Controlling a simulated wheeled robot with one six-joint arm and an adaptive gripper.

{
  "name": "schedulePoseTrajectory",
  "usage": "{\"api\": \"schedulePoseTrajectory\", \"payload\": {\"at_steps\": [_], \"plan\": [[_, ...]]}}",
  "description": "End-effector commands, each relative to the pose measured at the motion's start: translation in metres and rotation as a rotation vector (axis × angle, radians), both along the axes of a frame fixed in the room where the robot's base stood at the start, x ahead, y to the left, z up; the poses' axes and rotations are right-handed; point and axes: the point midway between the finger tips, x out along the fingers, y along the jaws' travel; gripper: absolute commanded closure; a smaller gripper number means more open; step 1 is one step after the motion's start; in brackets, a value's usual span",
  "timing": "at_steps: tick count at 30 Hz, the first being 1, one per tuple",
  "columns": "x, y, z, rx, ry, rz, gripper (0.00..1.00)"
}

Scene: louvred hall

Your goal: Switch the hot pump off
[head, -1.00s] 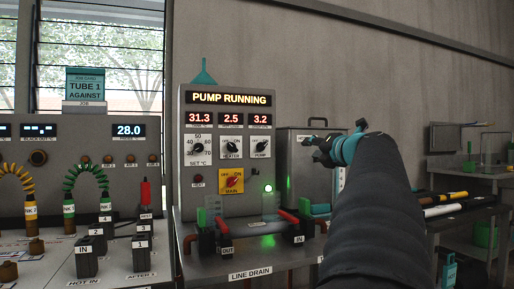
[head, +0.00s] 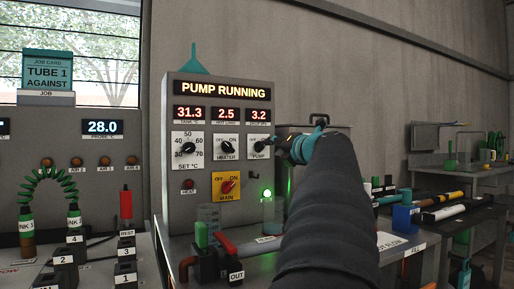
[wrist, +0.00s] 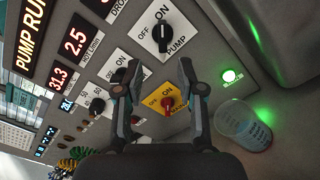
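The hot pump is a grey control box whose display (head: 223,89) reads PUMP RUNNING. Its black PUMP knob (head: 260,146), marked OFF and ON, is at the panel's right; it also shows in the wrist view (wrist: 161,38). The HEATER knob (head: 227,147) is to its left. The red MAIN switch (head: 228,187) sits on a yellow plate below and shows between the fingers in the wrist view (wrist: 167,103). My gripper (head: 287,145) is just right of the PUMP knob. In the wrist view its fingers (wrist: 159,66) are apart and empty, with the PUMP knob beyond their tips.
A green lamp (head: 267,194) glows at the panel's lower right, near a clear beaker (wrist: 243,122). Hose fittings with red handles (head: 220,243) stand in front of the panel. A bench (head: 470,172) with tools is at right. Another console (head: 80,190) is at left.

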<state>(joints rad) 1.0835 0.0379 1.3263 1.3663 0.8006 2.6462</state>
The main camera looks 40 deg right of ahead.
Motion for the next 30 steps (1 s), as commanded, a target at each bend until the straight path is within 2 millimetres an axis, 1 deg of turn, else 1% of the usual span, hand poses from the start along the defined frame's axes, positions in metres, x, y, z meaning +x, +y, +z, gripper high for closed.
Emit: {"api": "schedulePoseTrajectory", "payload": {"at_steps": [4,20,24,30], "plan": [[0.014,-0.009,0.0,0.0,0.001,-0.006,0.61],[0.076,-0.026,0.0,0.0,0.001,-0.002,0.61],[0.076,-0.026,0.0,0.0,0.0,-0.004,0.61],[0.083,-0.027,0.0,0.0,0.0,-0.003,0.61]]}}
